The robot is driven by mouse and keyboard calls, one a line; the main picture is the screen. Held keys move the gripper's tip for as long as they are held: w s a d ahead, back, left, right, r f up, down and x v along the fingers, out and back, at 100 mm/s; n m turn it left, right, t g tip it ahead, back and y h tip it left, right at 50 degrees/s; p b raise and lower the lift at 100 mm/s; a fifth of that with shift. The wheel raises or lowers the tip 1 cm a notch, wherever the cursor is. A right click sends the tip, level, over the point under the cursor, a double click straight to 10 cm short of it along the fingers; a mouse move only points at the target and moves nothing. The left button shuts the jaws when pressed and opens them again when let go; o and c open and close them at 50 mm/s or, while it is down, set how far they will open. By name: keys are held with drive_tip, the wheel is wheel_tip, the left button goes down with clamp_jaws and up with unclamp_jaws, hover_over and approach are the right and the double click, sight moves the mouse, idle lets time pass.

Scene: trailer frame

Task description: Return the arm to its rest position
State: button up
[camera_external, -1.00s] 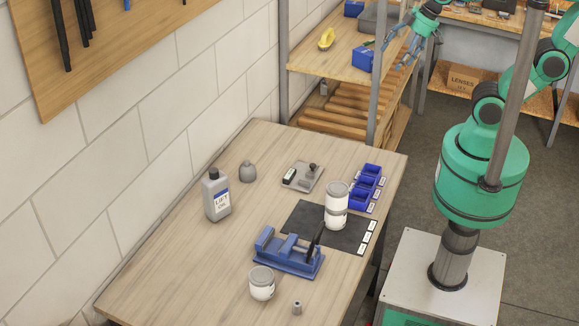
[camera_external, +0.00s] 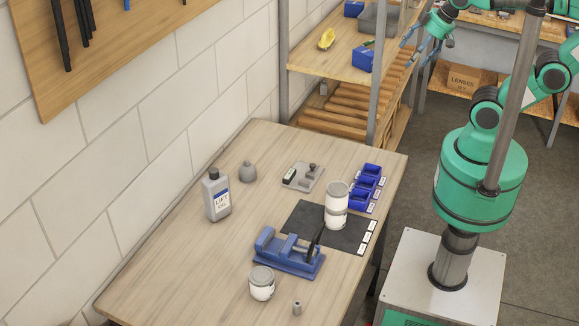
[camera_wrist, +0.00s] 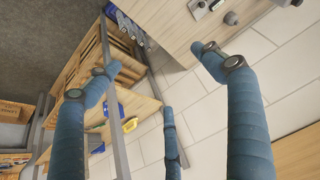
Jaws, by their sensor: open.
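My green arm (camera_external: 480,180) stands on a pale pedestal at the right, beside the workbench. My gripper (camera_external: 418,45) is raised at the top of the external view, in front of the wooden shelf rack in the picture. Its blue fingers are spread and hold nothing. In the wrist view my gripper (camera_wrist: 155,66) shows several segmented blue fingers wide apart, with the shelf rack and white wall behind them. The top of my arm is cut off by the picture edge.
The workbench (camera_external: 190,270) holds an oil bottle (camera_external: 216,196), a blue vise (camera_external: 287,252), a white jar (camera_external: 262,284), a white canister (camera_external: 336,206) and blue bins (camera_external: 365,188). The shelf rack (camera_external: 335,65) is behind the bench.

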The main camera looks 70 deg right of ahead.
drive_tip(key=shift+f+b, duration=1.65)
drive_tip(key=shift+f, duration=0.4)
